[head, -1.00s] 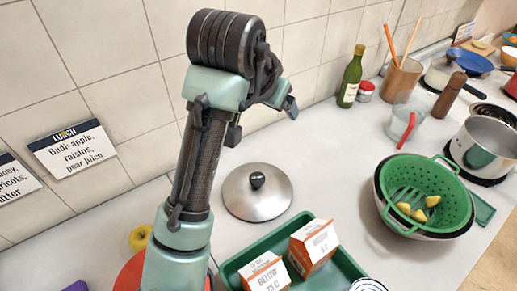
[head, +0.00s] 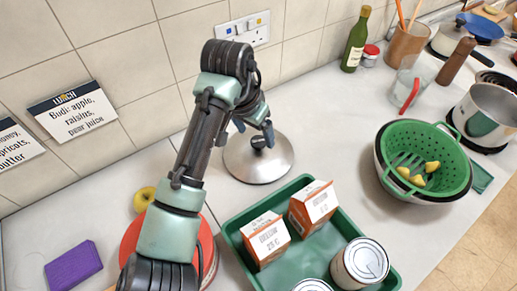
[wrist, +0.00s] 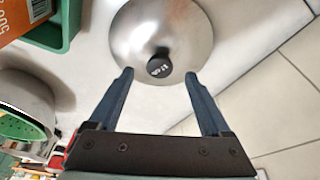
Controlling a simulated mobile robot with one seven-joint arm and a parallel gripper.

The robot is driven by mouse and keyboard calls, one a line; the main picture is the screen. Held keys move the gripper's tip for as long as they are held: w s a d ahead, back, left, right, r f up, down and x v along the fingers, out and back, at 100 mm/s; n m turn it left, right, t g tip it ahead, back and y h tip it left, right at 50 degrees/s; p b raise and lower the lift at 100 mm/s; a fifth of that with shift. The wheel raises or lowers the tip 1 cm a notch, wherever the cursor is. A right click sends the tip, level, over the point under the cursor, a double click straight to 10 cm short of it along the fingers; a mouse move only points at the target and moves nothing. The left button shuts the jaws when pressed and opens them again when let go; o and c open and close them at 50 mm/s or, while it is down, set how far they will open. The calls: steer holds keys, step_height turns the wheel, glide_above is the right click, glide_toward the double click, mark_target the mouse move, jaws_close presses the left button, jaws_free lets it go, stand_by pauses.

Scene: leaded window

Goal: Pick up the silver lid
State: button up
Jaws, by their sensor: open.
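The silver lid (head: 252,165) lies flat on the white counter, a round dome with a black knob (head: 258,142) on top. In the head view my gripper (head: 255,130) is above the lid's far side, close to the knob. In the wrist view the lid (wrist: 190,35) fills the upper middle. Its knob (wrist: 159,66) shows just beyond and between the two fingertips of my gripper (wrist: 158,75). The fingers are apart, with nothing held. I cannot tell the exact height of the fingertips over the knob.
A green tray (head: 236,245) with two orange-and-white cartons (head: 313,205) and cans (head: 362,262) stands just in front of the lid. A green colander (head: 450,160) in a bowl is at right. The tiled wall (head: 120,30) rises behind. Counter right of the lid is clear.

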mark_target(259, 140)
steer(key=x, duration=0.3)
steer(key=shift+f, duration=0.15)
steer(key=shift+c, duration=0.2)
jaws_close()
steer(key=shift+w, duration=0.1)
stand_by(1.0)
